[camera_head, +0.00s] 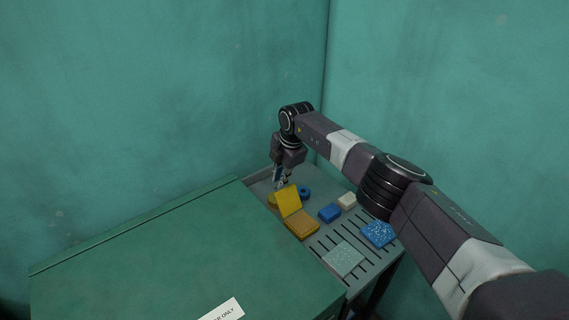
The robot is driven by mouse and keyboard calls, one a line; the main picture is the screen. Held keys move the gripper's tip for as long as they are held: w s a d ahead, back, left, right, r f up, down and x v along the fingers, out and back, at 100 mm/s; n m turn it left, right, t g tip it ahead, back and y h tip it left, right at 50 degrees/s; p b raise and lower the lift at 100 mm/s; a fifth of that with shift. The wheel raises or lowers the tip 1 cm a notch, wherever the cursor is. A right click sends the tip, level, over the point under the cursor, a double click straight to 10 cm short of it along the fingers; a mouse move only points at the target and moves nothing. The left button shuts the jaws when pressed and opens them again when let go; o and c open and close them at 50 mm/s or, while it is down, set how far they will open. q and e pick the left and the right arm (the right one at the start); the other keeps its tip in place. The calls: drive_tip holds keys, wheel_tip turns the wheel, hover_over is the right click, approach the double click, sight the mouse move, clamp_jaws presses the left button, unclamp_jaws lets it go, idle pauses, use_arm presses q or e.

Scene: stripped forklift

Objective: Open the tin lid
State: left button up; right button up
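The yellow tin (302,226) stands on a grey slotted tray table. Its lid (288,200) is hinged up and stands steeply tilted above the rear of the tin, so the tin is open. The inside of the tin looks orange-brown. My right gripper (281,184) points down just behind the top edge of the lid, close to it. I cannot tell whether it touches the lid. Its fingers are small and partly hidden, so their opening is unclear. My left gripper is not in view.
The slotted grey table (325,264) also holds a blue block (330,213), a cream block (347,201), a speckled blue sponge (379,234), a pale speckled slab (343,259) and a blue round thing (304,192). A large green cabinet top (170,260) adjoins on the left. Green walls close the back.

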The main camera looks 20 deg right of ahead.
sight(287, 194)
drive_tip(key=v, duration=1)
drive_tip(key=shift+s+d+r, duration=0.15)
drive_tip(key=shift+d+r, duration=0.05)
drive_tip(key=shift+r, duration=0.1)
drive_tip(key=shift+f, duration=0.1)
